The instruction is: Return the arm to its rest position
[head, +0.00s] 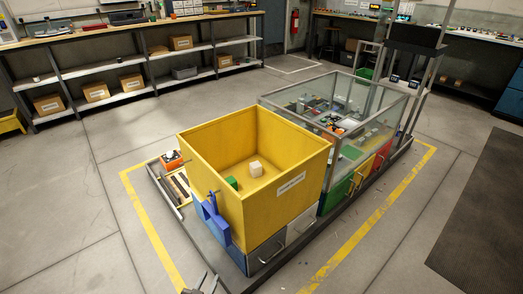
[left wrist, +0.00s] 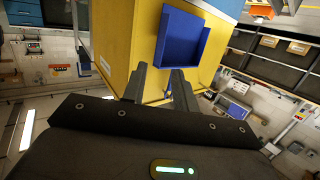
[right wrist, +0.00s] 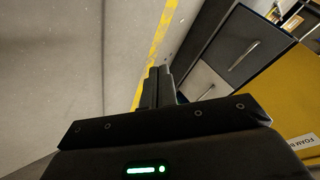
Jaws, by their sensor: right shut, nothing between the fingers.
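My left gripper (head: 204,282) shows at the bottom edge of the head view, in front of the yellow bin. In the left wrist view its two fingers (left wrist: 159,75) stand apart with nothing between them, pointing toward the yellow bin wall (left wrist: 118,40) and a blue tray-like part (left wrist: 182,38). My right gripper is outside the head view. In the right wrist view its fingers (right wrist: 156,72) are together and empty, over the floor beside grey drawer fronts (right wrist: 240,50).
The open yellow bin (head: 290,210) holds a green block (head: 232,183) and a whitish block (head: 256,168). A blue bracket (head: 212,220) sits on its near-left side. A glass-walled enclosure (head: 300,105) stands behind it. Grey floor (head: 70,215) is clear at the left.

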